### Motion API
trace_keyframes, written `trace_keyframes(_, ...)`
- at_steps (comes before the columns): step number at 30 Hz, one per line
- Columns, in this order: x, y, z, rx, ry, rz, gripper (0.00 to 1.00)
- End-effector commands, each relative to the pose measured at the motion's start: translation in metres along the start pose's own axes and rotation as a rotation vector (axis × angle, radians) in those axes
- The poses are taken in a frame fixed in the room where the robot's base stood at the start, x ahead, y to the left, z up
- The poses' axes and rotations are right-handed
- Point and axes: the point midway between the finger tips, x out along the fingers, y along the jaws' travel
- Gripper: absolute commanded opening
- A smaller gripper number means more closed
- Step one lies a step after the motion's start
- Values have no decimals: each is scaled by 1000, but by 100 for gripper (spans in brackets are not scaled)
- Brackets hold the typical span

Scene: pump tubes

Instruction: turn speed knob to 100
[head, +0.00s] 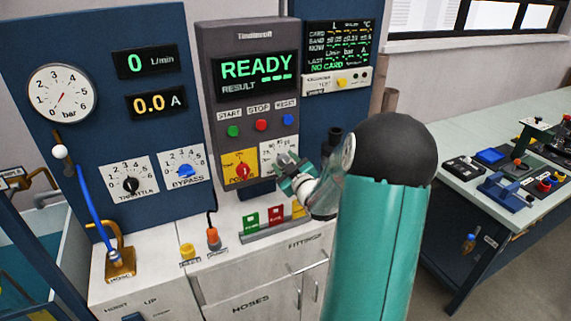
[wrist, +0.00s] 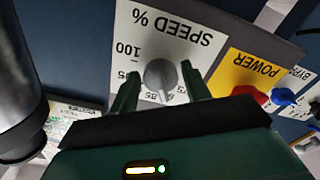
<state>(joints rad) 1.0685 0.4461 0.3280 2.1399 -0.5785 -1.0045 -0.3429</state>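The speed knob (wrist: 160,74) is a small grey knob on a white dial plate (wrist: 190,40) marked SPEED %, upside down in the wrist view. The 100 mark is on the dial's left side there, with lower numbers partly hidden. A ridge on the knob seems to point down in the wrist view, near the 85 mark. My gripper (wrist: 160,72) is open, with one finger on each side of the knob and a gap showing at each side. In the head view my gripper (head: 287,166) is at the dial and hides the knob.
The yellow POWER plate with its red knob (head: 242,171) is beside the speed dial. START, STOP (head: 261,125) and RESET buttons are above it, under a display (head: 255,70) reading READY. The blue BYPASS knob (head: 186,170) is further left. A rack of coloured cards (head: 275,216) stands below.

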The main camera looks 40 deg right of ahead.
Motion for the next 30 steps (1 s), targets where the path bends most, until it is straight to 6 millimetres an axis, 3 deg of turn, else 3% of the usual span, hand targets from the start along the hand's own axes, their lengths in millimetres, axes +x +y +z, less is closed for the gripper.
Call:
trace_keyframes(1, 0, 0, 0, 0, 0, 0, 37)
trace_keyframes(4, 0, 0, 0, 0, 0, 0, 17)
trace_keyframes(5, 0, 0, 0, 0, 0, 0, 15)
trace_keyframes(17, 0, -1, 0, 62, 0, -1, 15)
trace_keyframes(30, -1, -1, 0, 392, -1, -1, 15)
